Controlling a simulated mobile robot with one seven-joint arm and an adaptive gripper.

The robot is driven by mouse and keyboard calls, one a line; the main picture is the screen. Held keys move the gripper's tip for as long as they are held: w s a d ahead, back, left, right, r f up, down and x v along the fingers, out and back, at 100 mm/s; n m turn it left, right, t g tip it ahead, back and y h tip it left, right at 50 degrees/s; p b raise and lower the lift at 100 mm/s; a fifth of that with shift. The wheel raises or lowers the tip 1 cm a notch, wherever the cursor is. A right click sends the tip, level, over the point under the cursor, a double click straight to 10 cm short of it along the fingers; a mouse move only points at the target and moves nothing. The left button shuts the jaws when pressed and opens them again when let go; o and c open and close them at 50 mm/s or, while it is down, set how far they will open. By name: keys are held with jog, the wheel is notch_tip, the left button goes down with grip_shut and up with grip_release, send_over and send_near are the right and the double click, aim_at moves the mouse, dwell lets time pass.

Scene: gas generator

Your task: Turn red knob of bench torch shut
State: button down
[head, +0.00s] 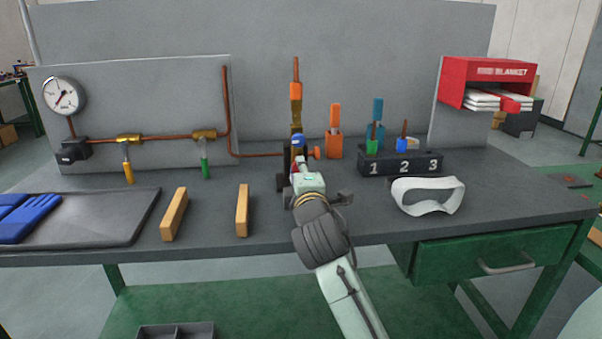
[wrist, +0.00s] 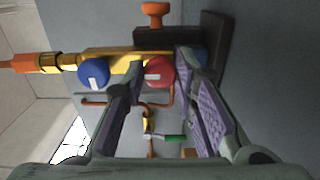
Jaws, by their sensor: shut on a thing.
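The bench torch (head: 296,117) stands upright on the bench, with an orange and brass body and a copper tip. It lies sideways in the wrist view (wrist: 110,58). Its red knob (wrist: 158,72) sits between the fingertips of my gripper (wrist: 160,68), which is shut on it. The blue knob (wrist: 94,73) is beside it, outside the fingers. In the head view my gripper (head: 300,170) reaches the torch from the front. There it hides most of the red knob, and only a little red shows.
At left are wooden blocks (head: 174,214), a dark tray (head: 117,220) with blue gloves and a copper pipe (head: 170,136) with valves and a gauge.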

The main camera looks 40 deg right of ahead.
jog(key=c, duration=1.3)
grip_release()
jog(key=v, duration=1.2)
jog(key=shift+s, duration=0.1)
jog(key=shift+d, duration=0.1)
